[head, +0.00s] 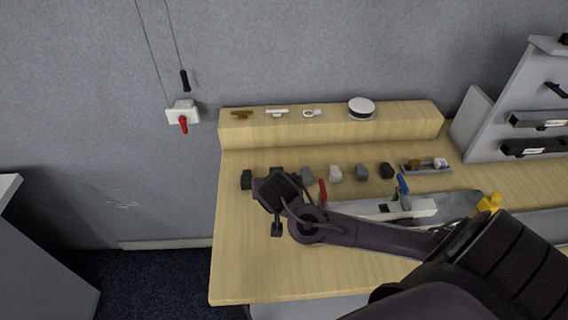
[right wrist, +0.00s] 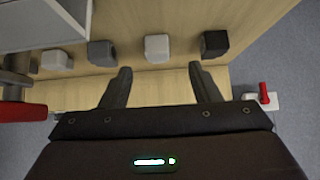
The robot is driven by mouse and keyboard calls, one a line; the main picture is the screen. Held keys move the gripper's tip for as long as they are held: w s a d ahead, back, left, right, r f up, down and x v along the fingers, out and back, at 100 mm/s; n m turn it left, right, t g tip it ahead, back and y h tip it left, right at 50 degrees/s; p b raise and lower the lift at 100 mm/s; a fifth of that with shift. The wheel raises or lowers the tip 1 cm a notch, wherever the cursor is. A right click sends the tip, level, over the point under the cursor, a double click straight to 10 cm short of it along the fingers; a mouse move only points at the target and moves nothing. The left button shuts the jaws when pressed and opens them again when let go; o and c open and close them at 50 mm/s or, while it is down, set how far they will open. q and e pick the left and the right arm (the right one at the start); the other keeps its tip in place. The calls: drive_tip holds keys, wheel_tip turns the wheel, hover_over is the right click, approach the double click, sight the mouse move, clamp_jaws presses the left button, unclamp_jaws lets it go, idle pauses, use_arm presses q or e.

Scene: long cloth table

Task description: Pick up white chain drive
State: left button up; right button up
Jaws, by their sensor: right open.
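Several small blocks stand in a row on the wooden table; I cannot tell for sure which is the chain drive. In the right wrist view a white block (right wrist: 158,48) lies just beyond and between the fingertips of my right gripper (right wrist: 160,70), which is open and empty. A black block (right wrist: 214,43) and a grey block (right wrist: 101,53) flank it. In the head view my right gripper (head: 276,180) is over the left part of the row and hides some of it. A whitish block (head: 335,173) also shows right of it. My left gripper is not in view.
A raised wooden ledge (head: 395,126) behind the row holds small parts and a round white-topped item (head: 361,107). A fixture with red and blue handles (head: 402,186) stands right of the gripper. A wall switch (head: 183,112) hangs at left. The table's front left is clear.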

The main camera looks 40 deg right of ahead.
drive_tip(key=shift+w+d, duration=0.2)
drive_tip(key=shift+d, duration=0.1)
drive_tip(key=shift+w+d+f, duration=0.1)
drive_tip(key=shift+w+f, duration=0.05)
drive_tip(key=shift+w, duration=0.05)
drive_tip(key=p+x, duration=0.2)
drive_tip(key=x, duration=0.1)
drive_tip(key=shift+f, duration=0.25)
drive_tip(key=x, duration=0.3)
drive_tip(key=shift+d+f, duration=0.1)
drive_tip(key=c, duration=1)
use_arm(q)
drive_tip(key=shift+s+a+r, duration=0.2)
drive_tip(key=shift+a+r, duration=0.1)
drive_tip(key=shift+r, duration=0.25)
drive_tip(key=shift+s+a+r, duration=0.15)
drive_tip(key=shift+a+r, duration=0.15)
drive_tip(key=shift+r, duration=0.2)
use_arm(e)
drive_tip(key=shift+c, duration=0.3)
